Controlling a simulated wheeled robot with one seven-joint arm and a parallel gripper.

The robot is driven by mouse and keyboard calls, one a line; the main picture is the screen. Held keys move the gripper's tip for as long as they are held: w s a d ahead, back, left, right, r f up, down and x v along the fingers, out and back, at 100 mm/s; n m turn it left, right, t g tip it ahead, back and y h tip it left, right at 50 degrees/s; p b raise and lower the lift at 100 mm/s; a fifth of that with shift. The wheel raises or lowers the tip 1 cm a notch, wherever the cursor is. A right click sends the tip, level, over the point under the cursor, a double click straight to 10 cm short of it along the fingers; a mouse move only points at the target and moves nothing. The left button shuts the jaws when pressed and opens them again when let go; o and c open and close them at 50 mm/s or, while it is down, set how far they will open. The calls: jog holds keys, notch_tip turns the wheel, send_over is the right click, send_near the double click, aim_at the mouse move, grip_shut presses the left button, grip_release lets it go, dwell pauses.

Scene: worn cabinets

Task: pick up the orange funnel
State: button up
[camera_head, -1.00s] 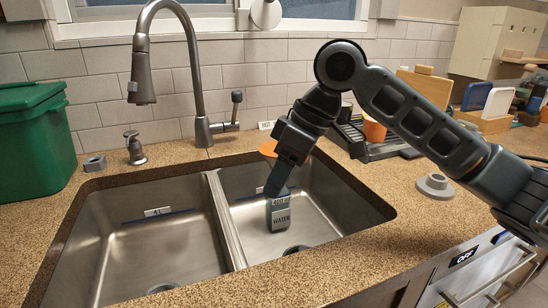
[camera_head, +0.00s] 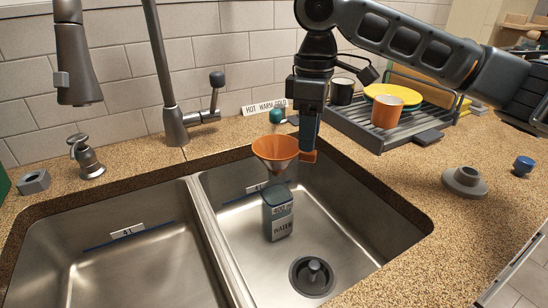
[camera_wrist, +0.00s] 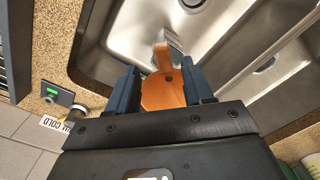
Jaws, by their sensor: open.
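The orange funnel (camera_head: 274,150) is at the top of a grey container (camera_head: 278,214) labelled WATER, which stands in the right sink basin. The funnel's wide mouth faces up; whether its spout is inside the container is unclear. My gripper (camera_head: 309,140) points down at the funnel's right side, with an orange part of it showing at the fingertips. In the wrist view, the open fingers (camera_wrist: 160,80) lie on either side of the orange funnel (camera_wrist: 164,93). Contact with the fingers cannot be told.
The faucet (camera_head: 172,110) and tile wall are behind the sink. A dish rack (camera_head: 370,128) with an orange cup (camera_head: 387,111) and yellow plate (camera_head: 393,93) stands at the right. A drain plug (camera_head: 312,276) is in the right basin. The left basin is mostly clear.

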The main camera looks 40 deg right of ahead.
aim_at(307, 160)
notch_tip(307, 160, down, 6)
jog(key=shift+s+a+f, duration=0.15)
jog(key=shift+f, duration=0.05)
jog(key=shift+c, duration=0.5)
grip_shut()
